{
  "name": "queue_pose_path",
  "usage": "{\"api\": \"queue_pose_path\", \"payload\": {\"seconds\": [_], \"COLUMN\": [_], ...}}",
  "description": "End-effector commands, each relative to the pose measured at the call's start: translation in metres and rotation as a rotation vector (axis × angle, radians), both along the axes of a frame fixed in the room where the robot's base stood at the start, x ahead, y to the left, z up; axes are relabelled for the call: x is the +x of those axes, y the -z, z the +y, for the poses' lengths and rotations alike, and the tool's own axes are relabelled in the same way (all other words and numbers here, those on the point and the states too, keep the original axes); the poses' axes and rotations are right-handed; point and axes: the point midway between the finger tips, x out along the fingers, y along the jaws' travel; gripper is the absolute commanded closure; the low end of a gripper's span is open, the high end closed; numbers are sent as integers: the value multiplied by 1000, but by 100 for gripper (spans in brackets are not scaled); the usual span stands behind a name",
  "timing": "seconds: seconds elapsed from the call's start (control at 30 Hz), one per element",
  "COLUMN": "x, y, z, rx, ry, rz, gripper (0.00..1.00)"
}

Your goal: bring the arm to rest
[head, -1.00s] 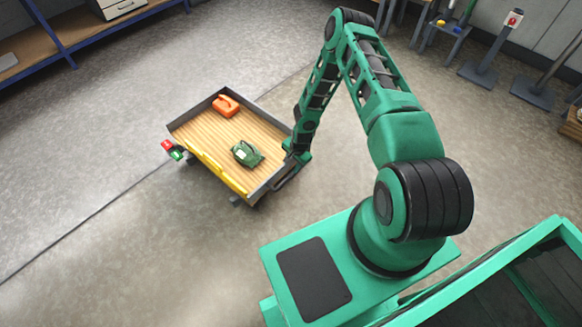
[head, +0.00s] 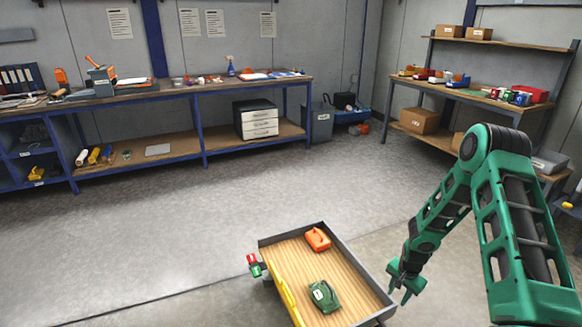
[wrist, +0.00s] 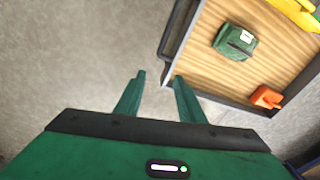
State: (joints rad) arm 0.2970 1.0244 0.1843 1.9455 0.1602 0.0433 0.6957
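My gripper (head: 400,290) hangs just beside the right edge of a wooden-floored cart (head: 302,262). In the wrist view its two green fingers (wrist: 160,82) are apart with nothing between them, over bare floor beside the cart's dark rim (wrist: 182,42). My arm is bent, with its elbow high on the right of the head view. An orange object (head: 318,239) and a green object (head: 323,296) with a pale label lie on the cart; they also show in the wrist view, the green one (wrist: 234,42) and the orange one (wrist: 266,98).
A long workbench (head: 180,90) with tools stands along the back wall. A shelf unit (head: 500,103) with boxes and small goods stands at the back right. A grey bin (head: 320,122) is between them. The floor (head: 170,220) left of the cart is clear.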

Motion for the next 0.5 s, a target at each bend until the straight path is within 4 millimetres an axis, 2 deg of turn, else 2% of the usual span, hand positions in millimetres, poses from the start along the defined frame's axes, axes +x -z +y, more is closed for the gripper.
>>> {"api": "queue_pose_path", "payload": {"seconds": [0.03, 0.1, 0.27, 0.5], "x": [1, -4, -18, -54], "y": [-24, -52, -115, -205], "z": [-8, -18, -37, -58], "rx": [-17, -37, -76, -120], "ry": [-18, -42, -90, -146], "rz": [1, 11, 36, 72], "gripper": [64, 64, 64, 64]}}
